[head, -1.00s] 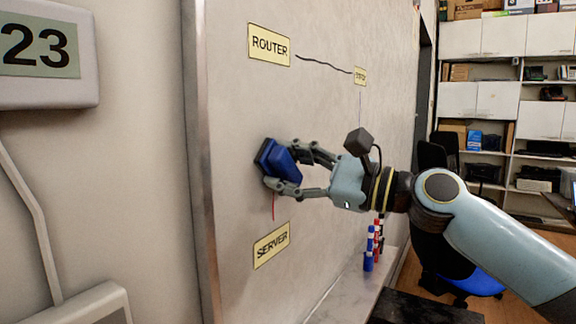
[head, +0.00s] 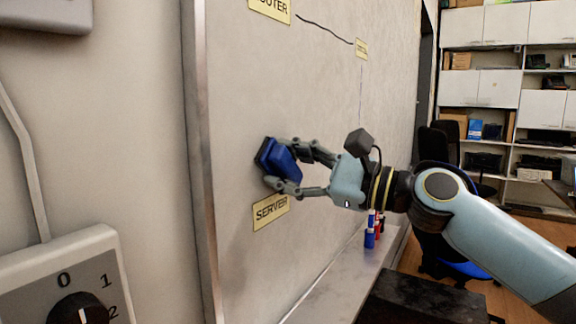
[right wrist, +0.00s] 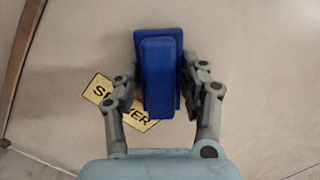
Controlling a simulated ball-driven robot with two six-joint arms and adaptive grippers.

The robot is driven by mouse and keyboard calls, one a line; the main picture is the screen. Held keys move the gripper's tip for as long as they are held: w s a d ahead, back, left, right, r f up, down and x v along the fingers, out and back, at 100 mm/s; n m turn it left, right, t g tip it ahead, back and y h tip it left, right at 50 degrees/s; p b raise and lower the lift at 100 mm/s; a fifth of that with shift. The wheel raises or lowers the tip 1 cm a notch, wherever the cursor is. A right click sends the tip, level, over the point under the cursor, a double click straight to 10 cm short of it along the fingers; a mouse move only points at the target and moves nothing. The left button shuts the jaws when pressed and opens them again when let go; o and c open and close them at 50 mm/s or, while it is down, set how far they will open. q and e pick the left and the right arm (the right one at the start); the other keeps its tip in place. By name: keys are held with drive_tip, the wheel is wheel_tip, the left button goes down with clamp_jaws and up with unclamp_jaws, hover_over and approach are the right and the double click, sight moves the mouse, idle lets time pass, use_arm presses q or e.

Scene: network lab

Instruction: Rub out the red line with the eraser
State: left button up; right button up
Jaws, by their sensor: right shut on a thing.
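My right gripper (head: 292,170) is shut on a blue eraser (head: 272,157) and holds it at the whiteboard (head: 310,90), just above the SERVER label (head: 270,211). In the right wrist view the eraser (right wrist: 159,75) sits upright between both fingers, with the SERVER label (right wrist: 121,103) partly behind it. I cannot tell whether its pad touches the board. No red line shows in either view now; the eraser and gripper hide part of the board there. My left gripper is not in view.
A black line (head: 325,29) runs from the ROUTER label (head: 270,8) to a small yellow label (head: 361,49). A dial box (head: 75,275) is at lower left.

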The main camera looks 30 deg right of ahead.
wheel_tip(320, 180, down, 3)
drive_tip(key=shift+r+b, duration=0.15)
drive_tip(key=shift+b, duration=0.7)
drive_tip(key=shift+r, duration=0.1)
drive_tip(key=b+v, duration=0.1)
drive_tip(key=v, duration=0.1)
drive_tip(key=b+v, duration=0.1)
drive_tip(key=b, duration=0.1)
drive_tip(key=b+v, duration=0.1)
drive_tip(key=v, duration=0.1)
drive_tip(key=shift+s+r+b, duration=0.25)
drive_tip(key=shift+s+b, duration=0.05)
drive_tip(key=shift+s, duration=0.2)
